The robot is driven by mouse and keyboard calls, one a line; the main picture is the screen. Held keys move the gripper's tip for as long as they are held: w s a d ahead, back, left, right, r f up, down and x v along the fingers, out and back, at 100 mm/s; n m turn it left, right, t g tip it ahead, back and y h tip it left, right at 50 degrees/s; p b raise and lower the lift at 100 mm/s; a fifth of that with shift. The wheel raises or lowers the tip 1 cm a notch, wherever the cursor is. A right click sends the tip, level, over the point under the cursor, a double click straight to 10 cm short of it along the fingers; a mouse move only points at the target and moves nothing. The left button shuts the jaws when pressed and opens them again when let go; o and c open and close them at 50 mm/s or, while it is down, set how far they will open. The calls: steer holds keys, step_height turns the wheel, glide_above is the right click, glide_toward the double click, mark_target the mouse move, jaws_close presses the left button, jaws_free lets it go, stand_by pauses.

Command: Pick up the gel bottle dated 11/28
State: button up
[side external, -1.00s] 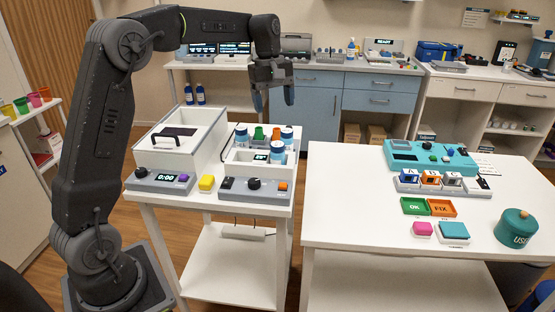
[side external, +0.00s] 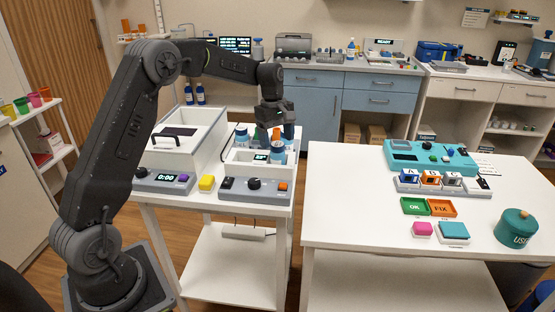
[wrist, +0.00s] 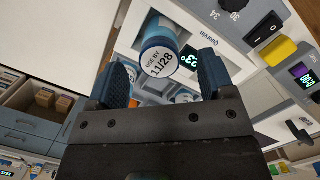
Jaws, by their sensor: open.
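The gel bottle dated 11/28 (wrist: 160,61) has a white round top reading "USE BY 11/28" and a blue rim. In the wrist view it shows between and beyond my fingertips. My gripper (wrist: 163,75) is open, with one dark blue finger on each side of the bottle in the picture; contact does not show. In the side view my gripper (side external: 274,137) points down over the rack of bottles. A blue and white bottle (side external: 277,154) stands at the rack's front right, by a small display; its date cannot be read there.
The white warmer tray (side external: 240,168) holds other bottles, including one at its back left (side external: 241,136). A lidded white bath (side external: 180,140) stands to its left. A yellow block (side external: 206,183) and a control panel (side external: 255,190) lie in front. The table at right holds labelled blocks.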

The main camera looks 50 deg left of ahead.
mark_target(277, 144)
steer(key=f, duration=0.4)
steer(key=shift+d+f, duration=0.25)
steer(key=shift+d, duration=0.05)
steer(key=c, duration=1.1)
